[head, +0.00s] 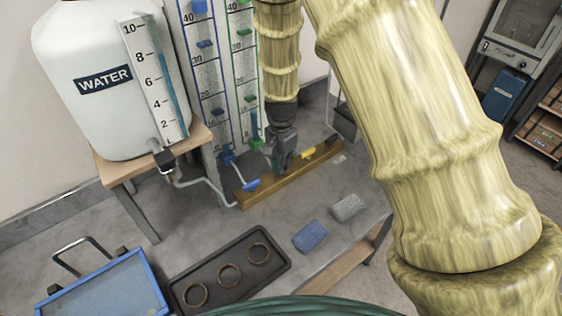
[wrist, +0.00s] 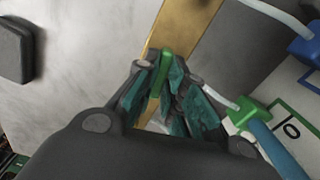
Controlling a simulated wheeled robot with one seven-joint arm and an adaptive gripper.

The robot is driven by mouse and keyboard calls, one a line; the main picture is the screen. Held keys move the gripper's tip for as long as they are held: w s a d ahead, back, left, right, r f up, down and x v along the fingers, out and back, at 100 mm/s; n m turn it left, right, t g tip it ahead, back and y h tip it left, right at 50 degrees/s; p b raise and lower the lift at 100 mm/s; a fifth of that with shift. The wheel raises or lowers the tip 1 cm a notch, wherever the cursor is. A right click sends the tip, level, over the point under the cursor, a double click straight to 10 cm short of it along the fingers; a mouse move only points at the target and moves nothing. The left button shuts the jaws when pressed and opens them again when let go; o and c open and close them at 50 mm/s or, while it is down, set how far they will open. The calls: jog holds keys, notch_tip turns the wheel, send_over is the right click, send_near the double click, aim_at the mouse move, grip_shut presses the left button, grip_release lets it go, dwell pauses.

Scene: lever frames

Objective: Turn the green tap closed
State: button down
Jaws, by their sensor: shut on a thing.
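My gripper (head: 281,166) reaches down to the brass bar (head: 262,190) at the foot of the measuring columns. In the wrist view my gripper (wrist: 170,88) has its teal-padded fingers shut on the green tap's lever (wrist: 165,72), a narrow green strip between them. In the head view the lever is hidden by the gripper. Green fittings (head: 257,145) show just left of it, at the base of the green-marked column (head: 241,70). The wrist view shows a green fitting (wrist: 243,112) with a white tube at right. The tap's body is mostly hidden.
A blue tap (head: 250,185) stands left of my gripper on the bar, and a yellow piece (head: 308,153) lies to its right. The white water tank (head: 105,110) is at left. A blue sponge (head: 310,236), a grey sponge (head: 347,207) and a dark tray (head: 225,297) lie in front.

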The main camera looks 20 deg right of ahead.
jog(key=shift+m, duration=0.8)
jog(key=shift+w, duration=0.1)
jog(key=c, duration=1.5)
grip_release()
jog(key=shift+d, duration=0.1)
jog(key=shift+r, duration=0.15)
notch_tip(320, 180, up, 12)
jog(key=shift+f, duration=0.2)
